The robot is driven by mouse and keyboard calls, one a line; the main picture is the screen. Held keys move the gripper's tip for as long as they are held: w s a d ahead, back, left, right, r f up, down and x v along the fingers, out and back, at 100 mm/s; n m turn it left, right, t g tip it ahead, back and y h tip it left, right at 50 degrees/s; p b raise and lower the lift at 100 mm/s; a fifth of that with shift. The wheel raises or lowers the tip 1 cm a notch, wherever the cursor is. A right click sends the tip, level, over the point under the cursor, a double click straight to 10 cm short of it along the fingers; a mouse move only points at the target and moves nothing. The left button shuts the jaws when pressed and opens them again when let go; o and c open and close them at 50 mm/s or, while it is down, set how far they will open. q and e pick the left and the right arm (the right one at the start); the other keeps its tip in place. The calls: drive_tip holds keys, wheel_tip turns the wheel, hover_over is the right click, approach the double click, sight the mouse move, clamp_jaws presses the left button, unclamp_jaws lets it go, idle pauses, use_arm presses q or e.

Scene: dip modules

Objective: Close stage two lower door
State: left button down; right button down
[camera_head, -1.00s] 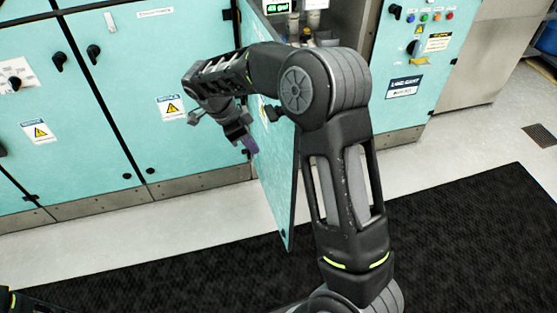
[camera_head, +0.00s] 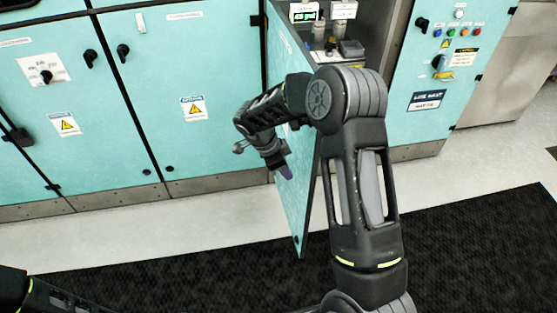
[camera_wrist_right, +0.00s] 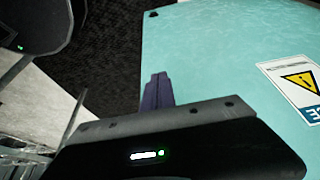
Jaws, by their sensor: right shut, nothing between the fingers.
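The open teal door (camera_head: 302,205) stands swung out from the cabinet, seen nearly edge-on in the head view. Its outer face is on the left and fills the right of the wrist view (camera_wrist_right: 215,60), with a yellow warning label (camera_wrist_right: 300,83). My right gripper (camera_head: 286,172) is on the outer-face side of the door, fairly low. Its purple fingers are shut and empty, pointing along or at the face; whether they touch it I cannot tell. They also show in the wrist view (camera_wrist_right: 157,92). My left gripper is out of view.
The open compartment behind the door holds instruments (camera_head: 335,40). Shut teal cabinet doors (camera_head: 90,110) stand to the left, a control panel (camera_head: 455,50) to the right. A black mat (camera_head: 470,250) covers the floor in front. Pale floor (camera_head: 220,220) beside the cabinets is clear.

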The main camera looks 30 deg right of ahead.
drive_tip(key=d, duration=0.3)
drive_tip(key=shift+s+d+r+p, duration=0.2)
drive_tip(key=shift+s+p, duration=0.1)
drive_tip(key=shift+s, duration=0.1)
